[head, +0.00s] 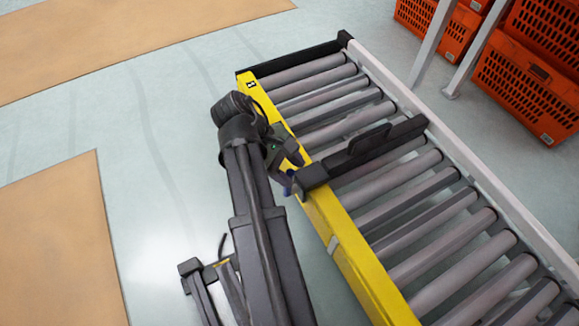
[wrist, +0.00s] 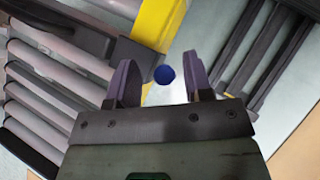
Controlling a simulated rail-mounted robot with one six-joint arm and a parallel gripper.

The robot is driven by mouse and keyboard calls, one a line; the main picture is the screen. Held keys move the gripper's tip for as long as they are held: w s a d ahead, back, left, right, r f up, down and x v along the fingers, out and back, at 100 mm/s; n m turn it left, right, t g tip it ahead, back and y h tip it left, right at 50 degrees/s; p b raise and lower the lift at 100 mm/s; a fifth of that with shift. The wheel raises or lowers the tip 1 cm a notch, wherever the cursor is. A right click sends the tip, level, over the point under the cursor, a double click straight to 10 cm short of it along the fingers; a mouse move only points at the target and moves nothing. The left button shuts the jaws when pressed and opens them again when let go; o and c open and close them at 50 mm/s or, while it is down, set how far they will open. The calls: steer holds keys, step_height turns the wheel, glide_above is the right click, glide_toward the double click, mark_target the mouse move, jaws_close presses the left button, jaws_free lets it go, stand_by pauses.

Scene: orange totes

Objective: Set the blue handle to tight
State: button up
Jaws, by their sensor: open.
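The blue handle shows in the wrist view as a small round dark blue knob (wrist: 164,74). It lies between and just beyond the tips of my gripper (wrist: 162,86), which is open with a finger on each side. I cannot tell whether the fingers touch it. In the head view a bit of the blue handle (head: 288,188) shows beside the yellow rail, mostly hidden by my gripper (head: 290,165). A dark clamp block (head: 311,178) sits on the yellow rail next to the handle. How the handle is turned is not clear.
The roller conveyor (head: 405,215) has a yellow side rail (head: 355,265) on the near side and a dark bar (head: 375,147) across its rollers. Orange totes (head: 525,90) stand beyond the far rail. The floor left of my arm is clear.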

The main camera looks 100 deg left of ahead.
step_height(320, 180, up, 16)
steer(key=p, duration=1.4)
